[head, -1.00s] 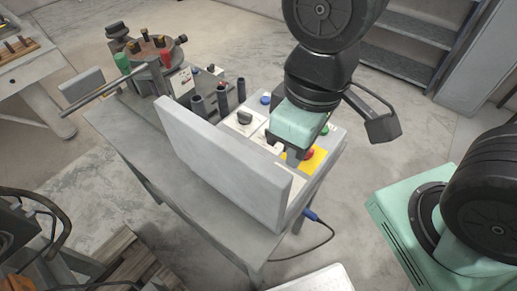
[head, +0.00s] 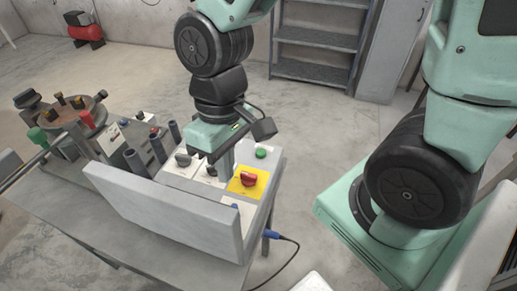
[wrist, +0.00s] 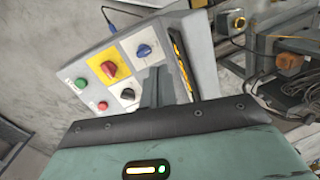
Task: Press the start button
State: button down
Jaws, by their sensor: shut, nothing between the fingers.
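The green button (head: 261,152), which I take as the start button, sits at the far right corner of the control box. In the wrist view the green button (wrist: 80,84) lies at the left, with small lettering beside it that is hard to read. My gripper (head: 217,172) is above the box, left of the green button and apart from it in the picture. Its fingers (wrist: 156,72) point over the panel near a black knob (wrist: 127,94) in the wrist view. The fingers are shut and empty. How high the tips are above the panel is unclear.
A red knob on a yellow plate (head: 262,184) is near the gripper. A red button (wrist: 102,105) sits beside the green one. A blue knob (wrist: 144,50) is on the box. A grey upright panel (head: 165,212) stands in front. A cable (head: 297,249) hangs at the right.

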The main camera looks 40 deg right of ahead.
jog(key=w+d+f+m+y+p, duration=0.4)
jog(key=w+d+m+p, duration=0.1)
jog(key=w+d+m, duration=0.4)
jog(key=m+t+y+p, duration=0.4)
jog(key=m, duration=0.4)
send_over(264, 150)
notch_tip(264, 150, down, 5)
jog(key=shift+f, duration=0.1)
notch_tip(264, 150, down, 9)
jog(key=b, duration=0.7)
jog(key=shift+r, duration=0.2)
jog(key=shift+f, duration=0.1)
dwell(0.9)
jog(key=shift+f+b, duration=0.3)
